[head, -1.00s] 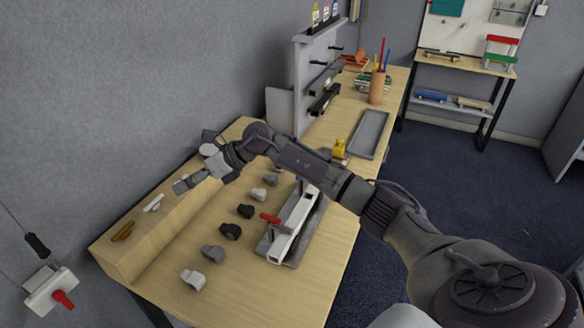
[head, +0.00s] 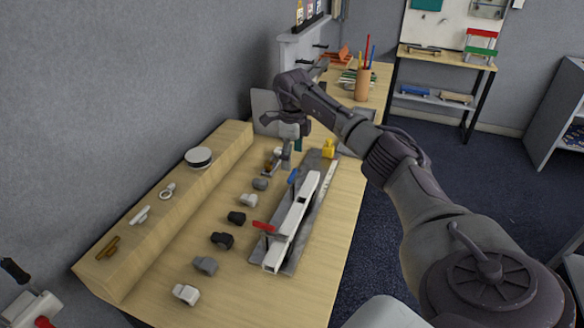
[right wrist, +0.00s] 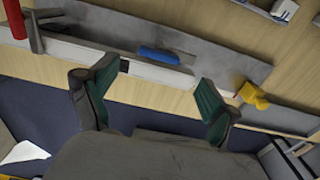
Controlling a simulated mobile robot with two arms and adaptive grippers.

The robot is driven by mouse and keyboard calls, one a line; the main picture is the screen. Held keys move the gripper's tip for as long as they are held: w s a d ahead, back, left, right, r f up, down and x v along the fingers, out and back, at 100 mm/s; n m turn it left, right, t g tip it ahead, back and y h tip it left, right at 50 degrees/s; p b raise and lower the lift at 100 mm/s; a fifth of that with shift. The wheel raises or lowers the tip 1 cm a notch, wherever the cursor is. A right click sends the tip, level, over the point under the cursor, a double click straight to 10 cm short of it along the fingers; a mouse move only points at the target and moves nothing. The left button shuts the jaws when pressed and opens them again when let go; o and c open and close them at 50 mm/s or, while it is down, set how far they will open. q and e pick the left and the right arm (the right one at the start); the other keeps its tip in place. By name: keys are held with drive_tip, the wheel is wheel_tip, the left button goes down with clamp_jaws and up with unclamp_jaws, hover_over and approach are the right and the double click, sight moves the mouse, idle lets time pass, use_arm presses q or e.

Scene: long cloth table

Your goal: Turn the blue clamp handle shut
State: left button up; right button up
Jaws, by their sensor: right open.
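The blue clamp handle (head: 292,176) stands on the far part of a long white bar fixture (head: 291,222) on a grey plate. The right wrist view shows the blue handle (right wrist: 158,55) lying along the bar. My right gripper (head: 291,150) is above the table just beyond the blue handle, pointing down. In the right wrist view its two green-padded fingers (right wrist: 160,88) are wide apart and empty, with the blue handle in the gap between them, apart from both. A red handle (head: 263,226) is on the nearer part of the fixture. My left gripper is not in view.
Several grey, black and white knobs (head: 222,240) stand in a row left of the fixture. A raised wooden ledge (head: 120,273) holds small handles and a round white-topped piece (head: 198,156). A yellow piece (head: 328,148) stands past the fixture's far end.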

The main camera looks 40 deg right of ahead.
sight(292, 174)
wheel_tip(292, 174, down, 4)
drive_tip(key=shift+a+f+p, duration=0.1)
drive_tip(key=shift+p, duration=0.35)
drive_tip(key=shift+f, duration=0.65)
drive_tip(key=c, duration=1.1)
drive_tip(key=shift+c, duration=0.2)
